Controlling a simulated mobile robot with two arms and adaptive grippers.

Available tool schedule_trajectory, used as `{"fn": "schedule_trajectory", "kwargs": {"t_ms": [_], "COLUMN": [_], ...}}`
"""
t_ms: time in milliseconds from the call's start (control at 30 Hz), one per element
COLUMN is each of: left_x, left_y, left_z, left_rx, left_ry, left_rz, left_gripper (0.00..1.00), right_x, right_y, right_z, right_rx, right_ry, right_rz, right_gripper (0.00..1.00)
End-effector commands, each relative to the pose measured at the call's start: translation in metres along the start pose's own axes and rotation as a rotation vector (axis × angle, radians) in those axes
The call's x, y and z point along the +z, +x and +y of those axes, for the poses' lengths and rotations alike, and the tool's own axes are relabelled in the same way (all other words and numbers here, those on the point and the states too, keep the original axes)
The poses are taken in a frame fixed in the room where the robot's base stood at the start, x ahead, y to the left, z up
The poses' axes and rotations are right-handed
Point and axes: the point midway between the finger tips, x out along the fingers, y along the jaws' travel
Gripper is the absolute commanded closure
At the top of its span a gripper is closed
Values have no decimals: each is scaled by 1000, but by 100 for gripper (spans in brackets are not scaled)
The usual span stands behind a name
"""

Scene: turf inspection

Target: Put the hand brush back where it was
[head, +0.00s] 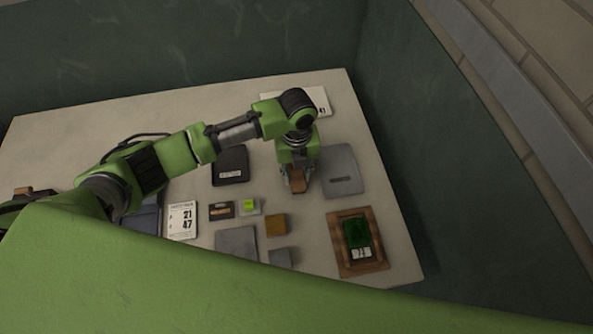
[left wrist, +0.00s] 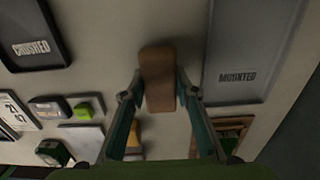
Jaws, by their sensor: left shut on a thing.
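My left gripper (head: 297,186) is shut on a brown wooden block-like thing, which I take to be the hand brush (head: 299,181). In the left wrist view the brush (left wrist: 157,80) stands out between the two fingertips (left wrist: 158,92) of the left gripper. Its bristles are hidden from both views. The gripper holds it over the pale table, just left of the grey tray marked MOUNTED (head: 342,172); whether it touches the table I cannot tell. The dark tray marked CRUSHED (head: 230,166) is to the left. My right gripper is not in view.
A wooden frame (head: 338,257) holding green turf stands at the front right. A yellow-brown block (head: 275,225), grey slabs (head: 237,243), a small dark device (head: 221,210) and one with a green display (head: 249,206) lie nearby. A numbered card (head: 182,220) is further left. Dark walls border the table.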

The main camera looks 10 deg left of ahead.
Motion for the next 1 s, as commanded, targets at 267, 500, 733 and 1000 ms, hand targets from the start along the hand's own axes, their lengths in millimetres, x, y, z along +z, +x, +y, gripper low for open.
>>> {"fn": "schedule_trajectory", "kwargs": {"t_ms": [267, 500, 733, 1000], "left_x": [0, 0, 0, 2], "left_y": [4, 7, 7, -10], "left_z": [0, 0, 0, -1], "left_rx": [-1, -1, -1, -4], "left_ry": [0, 0, 0, 1], "left_rz": [-1, 0, 0, -4], "left_gripper": [89, 55, 55, 55], "right_x": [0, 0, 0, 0], "right_y": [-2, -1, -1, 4], "right_z": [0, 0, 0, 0], "right_rx": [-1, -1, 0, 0], "right_ry": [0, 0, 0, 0], "right_rz": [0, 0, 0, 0], "right_gripper": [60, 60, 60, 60]}}
